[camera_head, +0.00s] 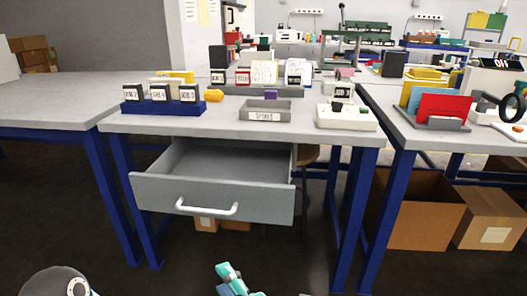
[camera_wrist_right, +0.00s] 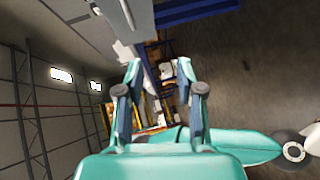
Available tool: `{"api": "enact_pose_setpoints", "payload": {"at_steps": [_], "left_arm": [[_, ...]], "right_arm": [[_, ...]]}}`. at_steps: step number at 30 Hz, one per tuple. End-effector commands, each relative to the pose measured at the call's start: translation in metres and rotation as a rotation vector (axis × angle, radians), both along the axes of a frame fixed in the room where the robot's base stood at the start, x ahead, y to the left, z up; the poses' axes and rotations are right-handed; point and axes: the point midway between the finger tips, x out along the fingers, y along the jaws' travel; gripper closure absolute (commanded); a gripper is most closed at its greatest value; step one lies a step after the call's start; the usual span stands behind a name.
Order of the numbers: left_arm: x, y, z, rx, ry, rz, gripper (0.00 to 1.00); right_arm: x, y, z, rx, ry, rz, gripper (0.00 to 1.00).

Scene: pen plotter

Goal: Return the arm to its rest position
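My right gripper (camera_head: 230,272) shows at the bottom middle of the head view, low in front of the table and apart from everything. In the right wrist view my right gripper (camera_wrist_right: 160,72) has its two teal fingers spread apart, with nothing held between them. My left gripper is not in view.
A grey drawer (camera_head: 215,198) with a white handle stands pulled out and looks empty. The table (camera_head: 225,122) above bears a blue holder (camera_head: 160,107), a grey tray (camera_head: 264,104) and a white device (camera_head: 346,122). Cardboard boxes (camera_head: 425,212) stand at right. The floor in front is clear.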

Motion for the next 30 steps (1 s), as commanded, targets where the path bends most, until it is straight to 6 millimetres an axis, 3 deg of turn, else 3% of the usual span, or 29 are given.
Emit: {"api": "enact_pose_setpoints", "payload": {"at_steps": [8, 11, 14, 17, 20, 24, 27, 30], "left_arm": [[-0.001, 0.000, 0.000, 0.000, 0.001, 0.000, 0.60], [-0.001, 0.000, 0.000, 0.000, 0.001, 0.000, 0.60], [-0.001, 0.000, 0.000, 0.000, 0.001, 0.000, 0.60], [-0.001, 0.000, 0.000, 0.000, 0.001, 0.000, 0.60], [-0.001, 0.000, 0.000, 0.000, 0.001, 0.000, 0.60], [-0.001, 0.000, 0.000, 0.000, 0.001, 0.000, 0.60], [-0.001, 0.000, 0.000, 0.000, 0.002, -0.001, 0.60], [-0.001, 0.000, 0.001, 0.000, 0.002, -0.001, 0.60]], "right_arm": [[0.033, -0.047, -0.062, -0.054, 0.123, -0.122, 0.63], [0.043, -0.071, -0.095, -0.081, 0.190, -0.173, 0.63], [0.049, -0.101, -0.140, -0.105, 0.292, -0.231, 0.63], [0.043, -0.137, -0.201, -0.082, 0.469, -0.316, 0.63], [0.021, -0.172, -0.266, 0.014, 0.706, -0.438, 0.63], [-0.038, -0.203, -0.348, 0.258, 1.101, -0.683, 0.63], [-0.079, -0.205, -0.381, 0.450, 1.340, -0.875, 0.63], [-0.104, -0.198, -0.393, 0.597, 1.498, -1.032, 0.63]]}}
